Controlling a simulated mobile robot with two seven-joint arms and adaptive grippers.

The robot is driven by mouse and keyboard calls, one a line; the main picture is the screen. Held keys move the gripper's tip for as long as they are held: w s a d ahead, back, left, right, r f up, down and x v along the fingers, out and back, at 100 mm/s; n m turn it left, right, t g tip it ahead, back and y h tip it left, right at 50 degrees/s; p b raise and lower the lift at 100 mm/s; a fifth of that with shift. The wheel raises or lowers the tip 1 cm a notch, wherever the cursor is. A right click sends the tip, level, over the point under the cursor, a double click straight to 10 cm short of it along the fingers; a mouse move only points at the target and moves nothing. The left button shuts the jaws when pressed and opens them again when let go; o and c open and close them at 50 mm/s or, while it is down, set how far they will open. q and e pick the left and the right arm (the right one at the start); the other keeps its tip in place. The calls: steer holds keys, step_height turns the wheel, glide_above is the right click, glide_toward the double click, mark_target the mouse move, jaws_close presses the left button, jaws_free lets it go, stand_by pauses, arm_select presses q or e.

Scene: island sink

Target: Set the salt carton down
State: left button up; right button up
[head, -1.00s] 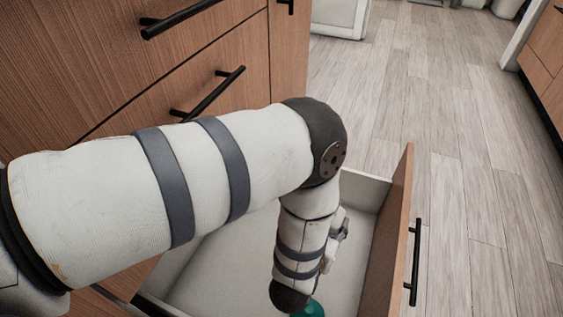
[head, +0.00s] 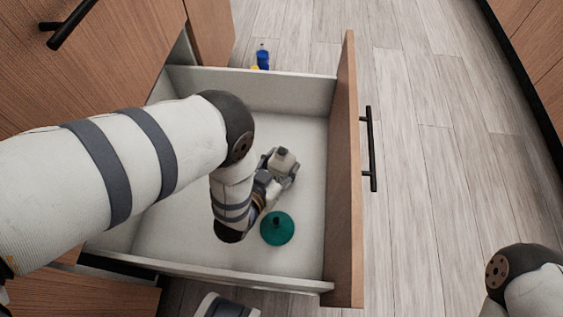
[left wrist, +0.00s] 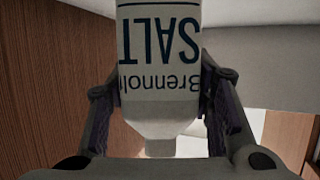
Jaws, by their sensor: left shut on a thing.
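The salt carton (head: 283,158) is a small off-white container in the head view, inside the open drawer (head: 245,90). My left gripper (head: 281,170) reaches down into the drawer and is shut on the carton. In the left wrist view the carton (left wrist: 160,60) stands between the two fingers (left wrist: 160,95), with dark "SALT" lettering upside down in the picture. Its narrow neck points toward the bottom of that view. I cannot tell whether the carton touches the drawer floor.
A teal round object (head: 278,229) with a dark knob lies in the drawer near my left forearm. The drawer front (head: 345,190) with its black handle (head: 371,150) bounds the right side. A blue and yellow item (head: 262,57) is beyond the back wall. The drawer's right floor is clear.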

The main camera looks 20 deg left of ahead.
mark_target(276, 170)
arm_select(q)
steer(key=shift+f, duration=0.1)
steer(key=o, duration=1.5)
steer(key=shift+c, duration=0.2)
steer(key=shift+r, duration=0.2)
steer(key=p+v, duration=0.3)
steer(key=v, duration=0.4)
steer(key=shift+r, duration=0.15)
steer(key=shift+s, duration=0.2)
arm_select(e)
steer(key=shift+w+r+t, duration=0.4)
steer(key=shift+w+r, duration=0.35)
steer(key=shift+r, duration=0.3)
arm_select(q)
steer(key=shift+a, duration=0.1)
arm_select(e)
steer(key=shift+r, duration=0.1)
